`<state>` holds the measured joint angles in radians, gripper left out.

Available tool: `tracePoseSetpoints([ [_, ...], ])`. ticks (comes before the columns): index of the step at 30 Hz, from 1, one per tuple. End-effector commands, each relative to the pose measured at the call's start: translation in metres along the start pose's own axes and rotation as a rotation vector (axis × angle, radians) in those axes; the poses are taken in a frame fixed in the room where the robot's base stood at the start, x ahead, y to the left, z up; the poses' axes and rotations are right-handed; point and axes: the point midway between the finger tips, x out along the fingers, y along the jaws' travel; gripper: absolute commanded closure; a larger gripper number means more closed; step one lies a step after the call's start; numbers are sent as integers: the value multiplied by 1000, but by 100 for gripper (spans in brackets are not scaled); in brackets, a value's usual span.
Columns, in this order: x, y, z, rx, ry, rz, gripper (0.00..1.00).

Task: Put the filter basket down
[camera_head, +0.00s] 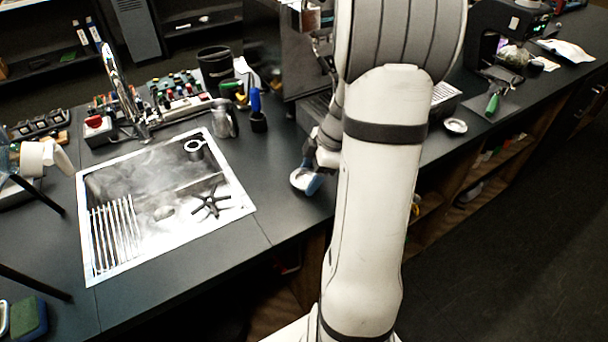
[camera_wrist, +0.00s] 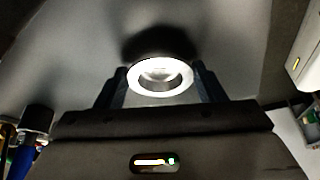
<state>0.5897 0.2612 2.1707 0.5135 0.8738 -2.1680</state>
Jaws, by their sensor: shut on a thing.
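The filter basket (camera_wrist: 160,75) is a shiny metal ring-shaped cup. In the wrist view it sits between the two dark fingers of my gripper (camera_wrist: 160,84), which are shut on it. A dark shadow lies on the grey surface just behind it. In the head view my gripper (camera_head: 310,180) is low over the dark counter (camera_head: 270,205), near its front edge and right of the sink. The basket shows there as a small pale round thing (camera_head: 301,179). I cannot tell whether its underside touches the counter. My arm hides part of the counter behind it.
The sink (camera_head: 160,205) lies to the left, with a rack and a black star-shaped part inside. A metal pitcher (camera_head: 224,118) and a blue-handled tool (camera_head: 256,105) stand behind. A small round metal dish (camera_head: 455,126) lies right of my arm. Bare counter separates sink and gripper.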

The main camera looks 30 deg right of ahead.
Motion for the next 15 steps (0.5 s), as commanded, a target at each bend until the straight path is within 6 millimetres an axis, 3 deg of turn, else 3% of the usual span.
tracePoseSetpoints([
  [8, 2, 0, 2, 0, 0, 1, 59],
  [9, 2, 0, 1, 0, 0, 1, 36],
  [15, 1, 0, 1, 1, 0, 0, 20],
])
